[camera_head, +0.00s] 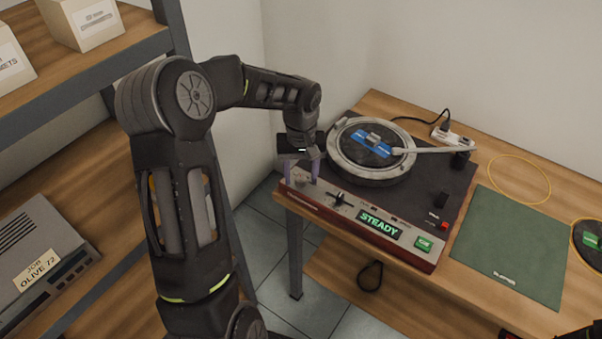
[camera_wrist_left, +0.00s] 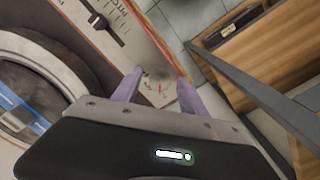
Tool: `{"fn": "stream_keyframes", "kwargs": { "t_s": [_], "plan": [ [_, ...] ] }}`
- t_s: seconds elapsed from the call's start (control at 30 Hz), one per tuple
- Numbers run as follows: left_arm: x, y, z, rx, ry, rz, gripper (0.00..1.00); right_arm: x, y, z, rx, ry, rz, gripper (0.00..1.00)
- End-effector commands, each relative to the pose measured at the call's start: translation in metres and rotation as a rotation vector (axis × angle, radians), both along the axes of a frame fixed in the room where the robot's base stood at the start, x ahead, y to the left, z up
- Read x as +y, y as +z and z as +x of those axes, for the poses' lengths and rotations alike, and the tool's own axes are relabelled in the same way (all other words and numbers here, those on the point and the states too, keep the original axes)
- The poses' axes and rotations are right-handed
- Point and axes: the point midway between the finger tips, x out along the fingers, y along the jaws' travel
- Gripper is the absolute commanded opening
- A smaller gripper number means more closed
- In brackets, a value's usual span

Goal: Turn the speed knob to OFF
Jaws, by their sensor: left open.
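The turntable (camera_head: 384,210) stands on the wooden bench. Its speed knob (camera_head: 300,182) is at the front left corner of the deck, small and grey. In the left wrist view the knob (camera_wrist_left: 160,86) shows as a round top with a red mark, between the purple fingers; its printed labels are too small to read. My left gripper (camera_head: 301,175) is open, pointing down, with one finger on each side of the knob. I cannot tell whether the fingers touch it. The display (camera_head: 380,224) reads STEADY in green.
A pitch slider (camera_head: 341,199) is right of the knob, and the platter (camera_head: 371,152) with tonearm (camera_head: 432,151) is behind. A green mat (camera_head: 510,245) lies to the right. A shelf with boxes (camera_head: 85,18) stands left. The floor shows between shelf and bench.

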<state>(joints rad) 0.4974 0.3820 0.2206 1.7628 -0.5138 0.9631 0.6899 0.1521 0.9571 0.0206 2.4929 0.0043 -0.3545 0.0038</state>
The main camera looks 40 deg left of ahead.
Motion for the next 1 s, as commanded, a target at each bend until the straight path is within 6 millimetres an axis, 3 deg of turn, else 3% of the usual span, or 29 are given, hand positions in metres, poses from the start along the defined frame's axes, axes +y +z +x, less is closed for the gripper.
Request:
{"fn": "stream_keyframes", "kwargs": {
  "t_s": [0.63,1.0],
  "plan": [
    [0.0001,0.0005,0.0,0.0,0.0,0.0,0.0,0.0001,0.0,0.0,0.0,0.0,0.0,0.36],
    [0.0001,0.0006,0.0002,-0.001,-0.011,0.001,0.0,0.0001,-0.0003,0.0,0.0,0.0,0.0,0.36]
  ]
}}
